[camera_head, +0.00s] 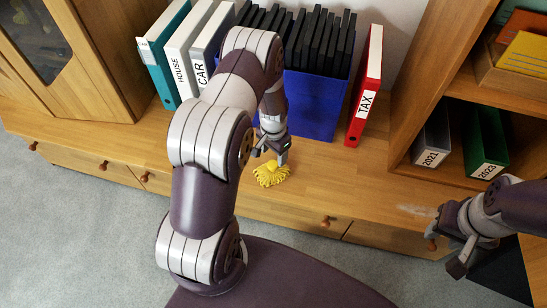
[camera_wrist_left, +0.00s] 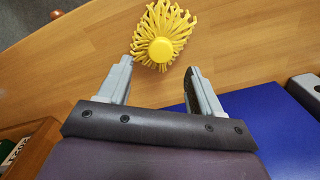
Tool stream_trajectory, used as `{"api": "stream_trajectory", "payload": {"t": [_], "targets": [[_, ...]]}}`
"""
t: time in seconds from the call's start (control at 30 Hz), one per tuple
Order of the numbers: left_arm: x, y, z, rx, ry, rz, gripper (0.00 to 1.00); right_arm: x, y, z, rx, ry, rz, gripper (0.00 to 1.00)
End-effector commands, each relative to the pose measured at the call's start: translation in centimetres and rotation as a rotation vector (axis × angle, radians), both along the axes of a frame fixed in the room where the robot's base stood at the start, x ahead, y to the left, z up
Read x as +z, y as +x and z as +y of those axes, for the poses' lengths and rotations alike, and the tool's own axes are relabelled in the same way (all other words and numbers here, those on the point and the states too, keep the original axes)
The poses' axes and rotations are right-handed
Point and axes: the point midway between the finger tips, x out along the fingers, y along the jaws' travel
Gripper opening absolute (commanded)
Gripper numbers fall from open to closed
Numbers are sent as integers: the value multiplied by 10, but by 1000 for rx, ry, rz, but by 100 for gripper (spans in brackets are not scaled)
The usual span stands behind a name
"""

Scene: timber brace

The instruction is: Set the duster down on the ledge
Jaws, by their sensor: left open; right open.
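The duster (camera_head: 271,174) is a yellow, shaggy thing resting on the wooden ledge (camera_head: 320,170) near its front edge. In the left wrist view the duster (camera_wrist_left: 160,42) shows a round yellow centre with strands spread around it. My left gripper (camera_head: 270,158) is just behind the duster, in front of the blue box. In the left wrist view my left gripper (camera_wrist_left: 157,75) is open, its fingertips apart with the duster just beyond them and nothing held. My right gripper (camera_head: 454,244) is open and empty at the right, in front of the ledge.
A blue box (camera_head: 318,103) of black cases stands behind the left gripper. A red TAX binder (camera_head: 368,85) stands right of it. White binders (camera_head: 182,60) and a teal binder (camera_head: 158,70) stand left. A shelf with binders (camera_head: 484,140) is at right. The ledge between is clear.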

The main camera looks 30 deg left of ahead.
Motion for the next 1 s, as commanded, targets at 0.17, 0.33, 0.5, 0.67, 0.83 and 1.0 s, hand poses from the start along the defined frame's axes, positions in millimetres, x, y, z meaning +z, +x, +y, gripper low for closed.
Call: {"api": "stream_trajectory", "payload": {"t": [0.17,0.33,0.5,0.67,0.83,1.0], "targets": [[41,0,0,0,0,0,65,17,0,0,0,0,0,43],[78,-2,-9,18,2,-15,65,19,0,0,0,0,0,43],[187,-50,-52,130,0,-76,65,18,0,0,0,0,0,43],[238,-118,-76,224,-14,-115,65,18,0,0,0,0,0,43],[246,-142,-81,257,-20,-119,65,18,0,0,0,0,0,43],[246,-142,-81,256,-19,-117,65,18,0,0,0,0,0,43]]}}
